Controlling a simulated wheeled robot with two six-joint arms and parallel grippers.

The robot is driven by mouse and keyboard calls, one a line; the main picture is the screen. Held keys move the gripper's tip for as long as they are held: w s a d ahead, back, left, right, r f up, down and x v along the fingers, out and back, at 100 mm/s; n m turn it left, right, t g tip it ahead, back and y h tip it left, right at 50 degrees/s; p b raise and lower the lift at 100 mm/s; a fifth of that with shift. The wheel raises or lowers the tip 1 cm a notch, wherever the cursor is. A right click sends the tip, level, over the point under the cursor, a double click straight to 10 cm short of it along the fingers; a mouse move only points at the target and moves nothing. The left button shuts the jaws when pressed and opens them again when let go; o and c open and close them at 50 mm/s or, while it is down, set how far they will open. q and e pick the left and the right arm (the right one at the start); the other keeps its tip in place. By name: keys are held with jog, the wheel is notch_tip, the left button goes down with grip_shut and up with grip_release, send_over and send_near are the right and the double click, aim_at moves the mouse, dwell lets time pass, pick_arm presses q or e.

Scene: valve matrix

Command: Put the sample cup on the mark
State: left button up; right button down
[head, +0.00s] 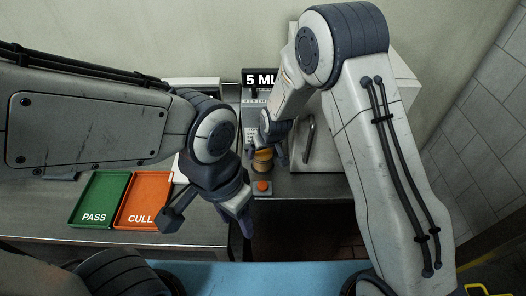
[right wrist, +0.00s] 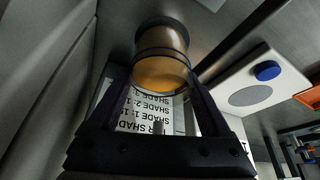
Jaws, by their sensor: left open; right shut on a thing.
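The sample cup (right wrist: 162,62) is a clear cylinder with amber contents and dark bands. It sits between the fingers of my right gripper (right wrist: 163,98), which is shut on it. In the head view the amber cup (head: 262,162) shows just below my right gripper (head: 268,146), in front of the 5 ML device. My left gripper (head: 210,222) is open and empty, low in front of the bench edge. A flat grey disc (right wrist: 250,95) lies on a white panel in the right wrist view, apart from the cup. I cannot tell whether this is the mark.
A green PASS tray (head: 98,199) and an orange CULL tray (head: 147,200) lie on the bench at left. An orange button (head: 263,187) sits at the bench front. A blue button (right wrist: 267,70) is beside the grey disc. A sheet with printed shade lines (right wrist: 150,115) shows behind the fingers.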

jog(key=shift+s+f, duration=0.25)
jog(key=shift+f, duration=0.25)
grip_release()
jog(key=shift+s+f, duration=0.1)
jog(key=shift+r+p, duration=0.45)
jog(key=shift+r, duration=0.5)
jog(key=b+v, duration=0.3)
jog(key=v, duration=0.8)
jog(key=s+d+r+n+g, duration=0.1)
jog(key=s+r+g, duration=0.1)
jog(key=s, duration=1.1)
jog(key=s+d+r+n+g, duration=0.1)
jog(key=s+r, duration=0.3)
jog(key=s, duration=1)
jog(key=shift+s+d+n+g+h, duration=0.35)
jog(key=shift+d+n+g+h, duration=0.05)
jog(key=shift+d+g, duration=0.2)
